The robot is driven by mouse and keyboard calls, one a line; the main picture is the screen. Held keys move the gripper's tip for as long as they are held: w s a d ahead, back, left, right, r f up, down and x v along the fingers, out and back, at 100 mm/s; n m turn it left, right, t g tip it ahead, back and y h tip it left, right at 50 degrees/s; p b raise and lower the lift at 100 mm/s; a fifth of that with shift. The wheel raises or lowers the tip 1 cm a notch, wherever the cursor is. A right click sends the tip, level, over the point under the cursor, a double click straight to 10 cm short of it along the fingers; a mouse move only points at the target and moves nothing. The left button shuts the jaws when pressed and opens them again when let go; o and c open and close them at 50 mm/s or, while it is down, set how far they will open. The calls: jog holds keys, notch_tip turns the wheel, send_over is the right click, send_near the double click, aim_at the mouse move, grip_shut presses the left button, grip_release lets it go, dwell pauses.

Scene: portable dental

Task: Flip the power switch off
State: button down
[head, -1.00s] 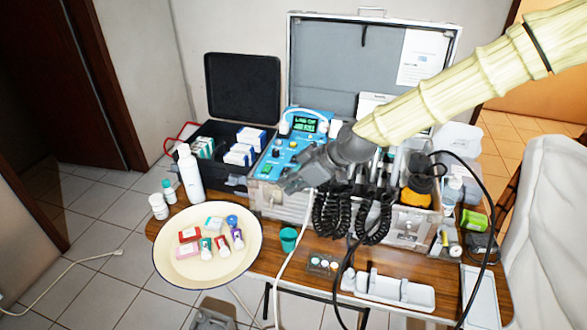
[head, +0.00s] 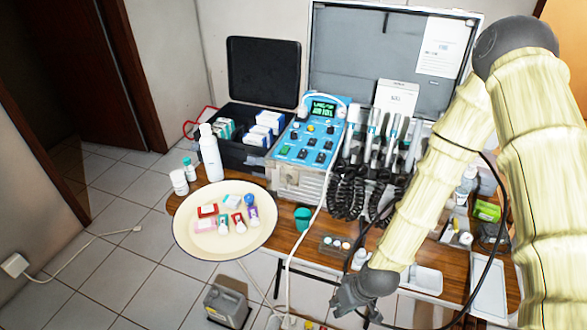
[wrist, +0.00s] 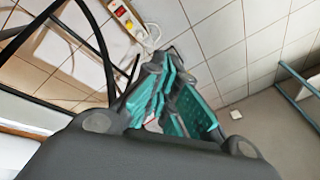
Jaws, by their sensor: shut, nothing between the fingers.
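A white power strip (wrist: 126,20) with a red switch (wrist: 120,10) and plugged white cords lies on the tiled floor at the top of the wrist view. In the head view, white plugs (head: 283,321) show at the bottom edge, but the red switch cannot be made out. My gripper (head: 352,305) points down in front of the table's front edge, right of those plugs. It is shut and empty; its teal-padded fingers (wrist: 165,95) show in the wrist view, below the strip and apart from it.
The wooden table (head: 268,258) carries a blue control unit (head: 306,140), coiled hoses and a round cream tray (head: 190,240). A grey canister (head: 228,303) stands on the floor. Black cables hang near my gripper. A white cord runs down from the table.

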jog(key=s+d+f+m+h, duration=0.1)
jog(key=s+d+f, duration=0.1)
jog(key=s, duration=0.3)
jog(key=s+d+f+m+g+h, duration=0.1)
jog(key=s+d+f+m, duration=0.1)
jog(key=s+d, duration=0.3)
jog(key=s+d+f+m+h, duration=0.1)
jog(key=s+d+f, duration=0.2)
jog(key=s, duration=0.4)
jog(key=shift+s+d+f+m, duration=0.2)
jog(key=shift+d+f+m, duration=0.15)
jog(key=shift+f, duration=0.1)
jog(key=shift+a, duration=0.1)
